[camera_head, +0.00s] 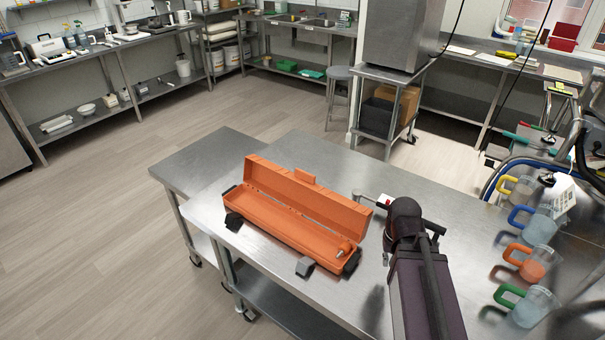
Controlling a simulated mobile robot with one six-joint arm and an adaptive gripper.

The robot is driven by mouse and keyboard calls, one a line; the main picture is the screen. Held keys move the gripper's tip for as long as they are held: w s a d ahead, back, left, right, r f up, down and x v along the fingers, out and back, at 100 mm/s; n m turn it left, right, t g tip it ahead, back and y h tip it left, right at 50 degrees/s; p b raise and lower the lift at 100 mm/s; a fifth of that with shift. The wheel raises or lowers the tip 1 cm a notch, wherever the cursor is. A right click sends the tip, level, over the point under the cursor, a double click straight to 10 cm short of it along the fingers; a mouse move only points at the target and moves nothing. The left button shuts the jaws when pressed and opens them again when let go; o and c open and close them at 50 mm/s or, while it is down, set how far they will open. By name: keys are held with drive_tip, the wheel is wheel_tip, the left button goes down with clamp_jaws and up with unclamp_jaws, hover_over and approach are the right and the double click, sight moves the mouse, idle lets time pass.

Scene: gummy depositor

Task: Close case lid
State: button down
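The orange case (282,232) lies on the steel table, long and narrow, with its hollow inside showing. Its lid (308,194) stands raised along the far long side, so the case is open. A small light-tipped object (344,247) is inside at the right end. A grey latch-like piece (305,267) sticks out at the front, with dark pieces at both ends. My dark arm reaches in from the lower right, and my gripper (390,212) is just right of the lid's right end. Its fingers cannot be made out clearly, and I see no contact with the lid.
The steel table (215,211) has free room left of the case. Several jugs with coloured handles (530,262) stand along the right side. A thin metal piece with a round end (358,194) shows behind the lid's right end. Open floor (90,240) lies to the left.

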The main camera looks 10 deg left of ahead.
drive_tip(key=w+a+r+p, duration=0.1)
drive_tip(key=w+r+p, duration=0.2)
drive_tip(key=r+p, duration=0.5)
drive_tip(key=w+a+r+p, duration=0.1)
drive_tip(key=w+r+p, duration=0.3)
drive_tip(key=r+p, duration=0.4)
drive_tip(key=w+a+r+m+p, duration=0.1)
drive_tip(key=w+a+m, duration=0.5)
drive_tip(key=w+a, duration=1.4)
drive_tip(key=w, duration=0.2)
drive_tip(key=shift+w+a+r+t, duration=0.3)
drive_tip(key=shift+w+a+r, duration=0.05)
drive_tip(key=shift+f, duration=0.15)
wheel_tip(320, 180, down, 10)
drive_tip(key=b, duration=1)
drive_tip(key=shift+s+a+r+p, duration=0.35)
drive_tip(key=shift+s+a, duration=0.05)
drive_tip(key=shift+s, duration=0.3)
drive_tip(key=shift+s+a+r+p, duration=0.3)
drive_tip(key=shift+s+a+r, duration=0.1)
drive_tip(key=shift+s, duration=0.25)
